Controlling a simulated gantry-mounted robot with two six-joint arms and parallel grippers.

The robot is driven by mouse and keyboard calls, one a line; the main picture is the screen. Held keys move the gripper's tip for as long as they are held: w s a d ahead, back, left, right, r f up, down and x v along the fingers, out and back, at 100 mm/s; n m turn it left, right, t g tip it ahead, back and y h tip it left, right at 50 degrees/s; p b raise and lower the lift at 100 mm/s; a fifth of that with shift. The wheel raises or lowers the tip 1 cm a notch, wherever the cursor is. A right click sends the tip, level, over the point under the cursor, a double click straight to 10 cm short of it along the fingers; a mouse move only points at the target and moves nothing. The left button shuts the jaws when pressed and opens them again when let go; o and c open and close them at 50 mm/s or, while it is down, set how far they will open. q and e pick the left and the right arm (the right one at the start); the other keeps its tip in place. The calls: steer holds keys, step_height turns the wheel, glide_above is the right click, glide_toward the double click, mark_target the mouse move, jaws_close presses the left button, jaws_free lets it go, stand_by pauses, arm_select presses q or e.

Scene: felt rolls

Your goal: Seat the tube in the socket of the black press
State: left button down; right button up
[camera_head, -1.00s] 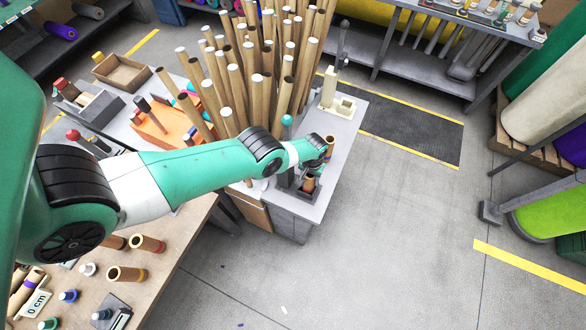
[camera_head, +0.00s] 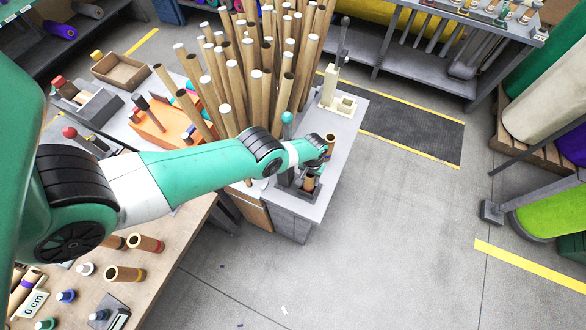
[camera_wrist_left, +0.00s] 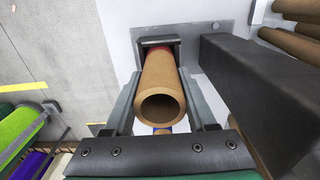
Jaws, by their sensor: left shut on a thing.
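The brown cardboard tube (camera_wrist_left: 161,75) lies between the two fingers of my left gripper (camera_wrist_left: 159,84), which is shut on it. Its open near end faces the left wrist camera. Its far end, with a red band, is at the dark socket (camera_wrist_left: 157,43) of the black press; how deep it sits cannot be told. The press's thick black post (camera_wrist_left: 250,85) rises close on the right. In the head view the tube (camera_head: 310,184) shows small below my left gripper (camera_head: 315,168), at the grey table's front corner. My right gripper is not in view.
A dense bundle of upright cardboard tubes (camera_head: 255,90) stands behind my left arm. A cream fixture (camera_head: 337,98) stands at the table's back right. A wooden bench (camera_head: 165,255) with loose tubes is at lower left.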

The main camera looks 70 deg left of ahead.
arm_select(q)
steer(key=shift+f, duration=0.1)
steer(key=shift+c, duration=0.7)
jaws_free()
